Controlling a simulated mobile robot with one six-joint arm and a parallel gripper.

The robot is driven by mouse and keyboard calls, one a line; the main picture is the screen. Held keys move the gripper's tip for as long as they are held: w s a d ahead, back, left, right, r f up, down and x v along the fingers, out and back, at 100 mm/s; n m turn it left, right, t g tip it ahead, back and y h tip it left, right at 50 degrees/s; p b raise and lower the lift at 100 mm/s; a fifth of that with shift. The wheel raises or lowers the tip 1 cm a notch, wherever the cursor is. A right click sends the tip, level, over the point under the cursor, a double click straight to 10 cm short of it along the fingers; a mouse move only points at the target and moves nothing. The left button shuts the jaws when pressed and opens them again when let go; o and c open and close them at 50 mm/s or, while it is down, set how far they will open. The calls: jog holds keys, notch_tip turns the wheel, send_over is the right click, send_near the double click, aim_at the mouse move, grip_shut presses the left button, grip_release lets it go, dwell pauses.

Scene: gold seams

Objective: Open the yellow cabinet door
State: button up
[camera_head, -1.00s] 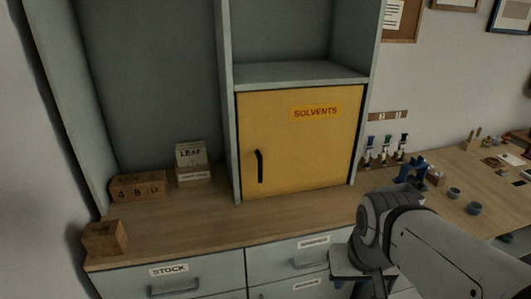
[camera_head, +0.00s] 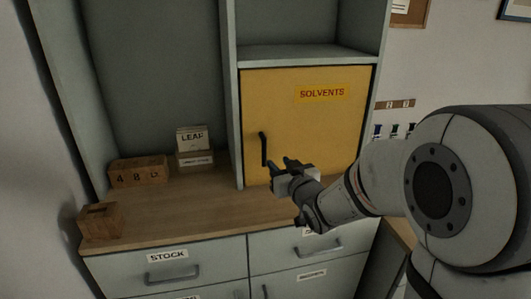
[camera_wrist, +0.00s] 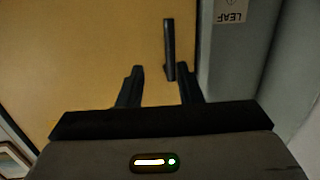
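The yellow cabinet door (camera_head: 316,128) marked SOLVENTS is shut in the head view, with a black vertical handle (camera_head: 263,149) near its left edge. The door fills much of the wrist view (camera_wrist: 85,50), with the handle (camera_wrist: 169,48) near the upper middle. My gripper (camera_head: 281,164) is in front of the door's lower left, close to the handle's lower end. In the wrist view, its two dark fingers (camera_wrist: 160,82) are apart with a gap between them. The handle's end shows near the right finger. I cannot tell whether they touch.
A wooden counter (camera_head: 190,211) runs below the door, with drawers (camera_head: 170,272) under it. A grey upright (camera_head: 229,110) borders the door's handle side.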

aim_at(265, 151)
jog(key=shift+y, duration=0.6)
jog(key=x, duration=0.4)
jog(key=a+p+x, duration=0.1)
jog(key=x, duration=0.3)
jog(key=shift+w+a+r, duration=0.1)
jog(key=shift+r, duration=0.05)
jog(key=shift+c, duration=0.4)
grip_shut()
